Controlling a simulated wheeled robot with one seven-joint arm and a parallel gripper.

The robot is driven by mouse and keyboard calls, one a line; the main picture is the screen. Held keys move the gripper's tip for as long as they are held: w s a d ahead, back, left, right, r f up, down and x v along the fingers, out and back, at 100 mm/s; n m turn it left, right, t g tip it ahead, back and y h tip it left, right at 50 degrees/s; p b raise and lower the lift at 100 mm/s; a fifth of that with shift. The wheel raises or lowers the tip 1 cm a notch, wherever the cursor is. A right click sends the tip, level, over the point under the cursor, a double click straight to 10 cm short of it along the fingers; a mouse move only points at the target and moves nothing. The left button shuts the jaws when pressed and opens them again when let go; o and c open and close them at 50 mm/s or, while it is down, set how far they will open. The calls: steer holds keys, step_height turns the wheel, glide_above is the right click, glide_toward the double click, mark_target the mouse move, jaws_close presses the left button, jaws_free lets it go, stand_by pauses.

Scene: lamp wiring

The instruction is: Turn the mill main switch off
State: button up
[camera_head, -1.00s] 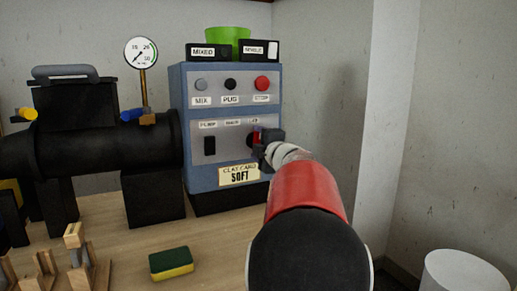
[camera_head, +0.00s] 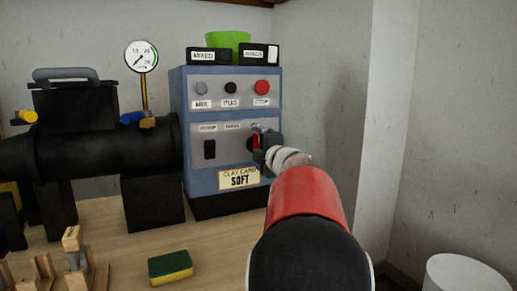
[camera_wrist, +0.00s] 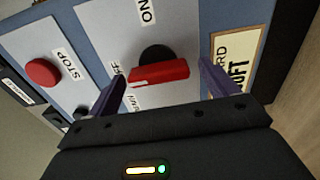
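The mill main switch is a red handle (camera_wrist: 160,74) on a round black base (camera_wrist: 157,54). It sits at the lower right of the blue control box's panel, and in the head view my gripper (camera_head: 264,142) partly hides it. In the wrist view my gripper (camera_wrist: 162,88) is open, with one dark purple finger on each side of the red handle. Gaps show between the handle's ends and the fingers. An ON label (camera_wrist: 147,10) is above the switch in the wrist view, and a partly hidden OFF label (camera_wrist: 116,70) is left of it.
The blue control box (camera_head: 232,183) has a red STOP button (camera_head: 262,87) above the switch and a black rocker (camera_head: 209,149) to its left. A black machine (camera_head: 85,145) stands at left. A sponge (camera_head: 170,266) lies on the table; a wall is close at right.

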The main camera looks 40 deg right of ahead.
steer(key=v, duration=0.7)
steer(key=shift+s, duration=0.4)
steer(key=shift+a, duration=0.1)
steer(key=s+a+f+m+g+y+p, duration=0.1)
steer(key=s+a+f+m+g, duration=0.3)
steer(key=a, duration=0.6)
steer(key=s+a+f+m+g+y+p, duration=0.1)
steer(key=s+a+f+m+g+p, duration=0.1)
steer(key=s+a+f+m+g, duration=0.2)
steer(key=s+a+f+m+g+y+p, duration=0.2)
steer(key=s+a+f+m+g, duration=0.2)
steer(key=a, duration=1.4)
steer(key=s+f+m, duration=0.3)
steer(key=s+f, duration=0.4)
steer(key=s, duration=0.2)
